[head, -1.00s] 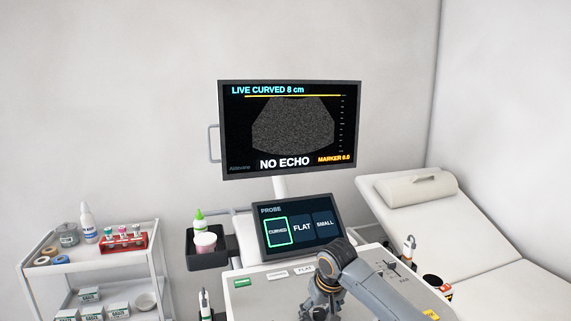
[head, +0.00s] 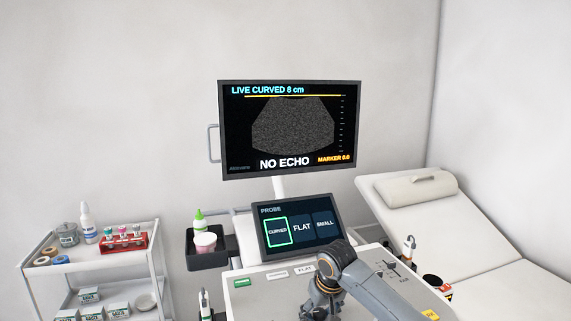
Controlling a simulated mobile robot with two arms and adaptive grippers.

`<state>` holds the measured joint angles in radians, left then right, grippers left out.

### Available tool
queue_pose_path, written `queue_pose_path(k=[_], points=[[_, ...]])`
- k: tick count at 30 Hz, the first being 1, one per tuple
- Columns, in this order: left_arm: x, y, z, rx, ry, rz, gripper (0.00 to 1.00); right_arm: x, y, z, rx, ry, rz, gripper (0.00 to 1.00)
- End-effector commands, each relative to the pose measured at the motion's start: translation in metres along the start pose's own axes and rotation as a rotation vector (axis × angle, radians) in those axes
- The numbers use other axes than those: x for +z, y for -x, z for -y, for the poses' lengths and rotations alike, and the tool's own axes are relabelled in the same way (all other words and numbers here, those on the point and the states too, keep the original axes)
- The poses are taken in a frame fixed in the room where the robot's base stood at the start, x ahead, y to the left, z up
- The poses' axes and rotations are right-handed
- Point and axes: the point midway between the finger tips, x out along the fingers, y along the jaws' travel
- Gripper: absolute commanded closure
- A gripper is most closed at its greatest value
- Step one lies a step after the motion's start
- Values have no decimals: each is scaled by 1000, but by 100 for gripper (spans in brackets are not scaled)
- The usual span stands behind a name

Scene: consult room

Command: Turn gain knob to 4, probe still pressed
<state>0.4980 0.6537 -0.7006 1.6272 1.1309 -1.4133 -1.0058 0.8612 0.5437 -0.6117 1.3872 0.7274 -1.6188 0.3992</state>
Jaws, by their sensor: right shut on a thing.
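The ultrasound console (head: 255,294) stands at the bottom middle of the head view. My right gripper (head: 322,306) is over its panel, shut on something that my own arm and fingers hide. I cannot make out the gain knob or its setting. The monitor (head: 290,130) reads "LIVE CURVED 8 cm", "NO ECHO" and "MARKER 0.0". The touch screen (head: 297,228) below shows "PROBE" with CURVED outlined in green, beside FLAT and SMALL. A white probe (head: 205,303) is upright at the console's left side, and another (head: 409,246) at its right. My left gripper is out of view.
A trolley (head: 92,262) with bottles, a red tube rack (head: 123,241) and boxes stands at the left. A dark side tray (head: 207,260) holds a green-capped bottle and a pink cup. An exam couch (head: 480,235) lies at the right, close to the console.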

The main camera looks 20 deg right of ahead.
Motion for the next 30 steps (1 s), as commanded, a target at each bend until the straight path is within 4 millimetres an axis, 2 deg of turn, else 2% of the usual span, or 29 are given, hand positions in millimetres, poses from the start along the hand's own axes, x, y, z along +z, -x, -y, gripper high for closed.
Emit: queue_pose_path(k=[1, 30], points=[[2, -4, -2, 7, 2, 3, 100, 6, -7, -1, 4, 0, 17, 53], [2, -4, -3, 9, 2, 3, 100, 11, -21, 0, 2, 1, 17, 53]])
